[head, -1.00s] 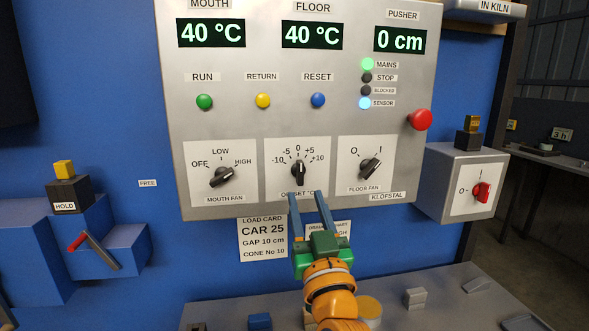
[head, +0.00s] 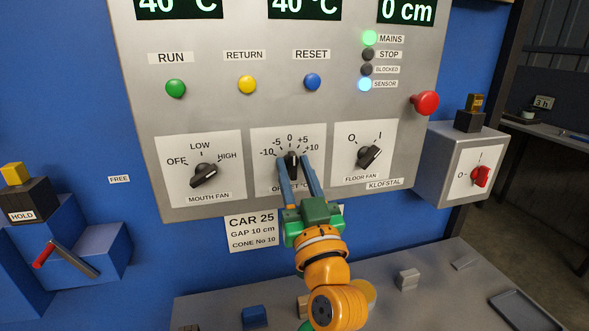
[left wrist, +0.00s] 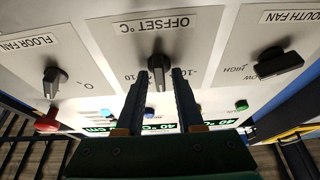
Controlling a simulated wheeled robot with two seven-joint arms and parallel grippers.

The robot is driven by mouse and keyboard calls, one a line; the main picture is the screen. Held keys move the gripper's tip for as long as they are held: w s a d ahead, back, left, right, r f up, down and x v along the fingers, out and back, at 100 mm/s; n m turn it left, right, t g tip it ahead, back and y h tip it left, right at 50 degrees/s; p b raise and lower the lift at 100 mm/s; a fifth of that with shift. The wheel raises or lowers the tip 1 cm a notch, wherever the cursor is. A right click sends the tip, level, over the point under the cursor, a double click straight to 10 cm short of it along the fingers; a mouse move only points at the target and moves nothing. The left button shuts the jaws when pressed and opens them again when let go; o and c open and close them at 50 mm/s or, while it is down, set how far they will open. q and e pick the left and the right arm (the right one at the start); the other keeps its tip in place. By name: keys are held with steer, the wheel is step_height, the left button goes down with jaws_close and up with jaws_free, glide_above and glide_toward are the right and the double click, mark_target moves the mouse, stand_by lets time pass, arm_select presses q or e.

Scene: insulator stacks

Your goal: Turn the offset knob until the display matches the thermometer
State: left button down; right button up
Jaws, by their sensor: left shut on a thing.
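The black offset knob (head: 292,160) sits in the middle of the lower panel row, its pointer roughly upright near 0. It also shows in the left wrist view (left wrist: 158,68). My left gripper (head: 294,162) has its two blue fingers on either side of the knob and is shut on it. The mouth display (head: 180,7) reads 40 °C, and the floor display (head: 305,8) also reads 40 °C. Both are cut by the top edge of the head view. I see no thermometer. My right gripper is not in view.
The mouth fan knob (head: 205,175) and floor fan knob (head: 368,156) flank the offset knob closely. A red button (head: 425,102) sticks out at the panel's right. Below is a grey bench (head: 420,285) with small blocks. A red-handled lever (head: 65,257) is at the left.

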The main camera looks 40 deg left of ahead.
arm_select(q)
steer(key=shift+m, duration=0.4)
steer(key=m+h+p, duration=0.1)
steer(key=m, duration=0.1)
steer(key=m+t+p, duration=0.1)
steer(key=shift+r+m+t+h, duration=0.15)
steer(key=shift+m+t+h, duration=0.15)
steer(key=shift+m+h, duration=0.1)
steer(key=shift+m+t+h+p, duration=0.4)
steer(key=shift+m+h+p, duration=0.3)
steer(key=shift+m+p, duration=0.6)
steer(key=shift+m, duration=0.6)
steer(key=shift+f, duration=0.2)
steer(key=c, duration=0.9)
jaws_free()
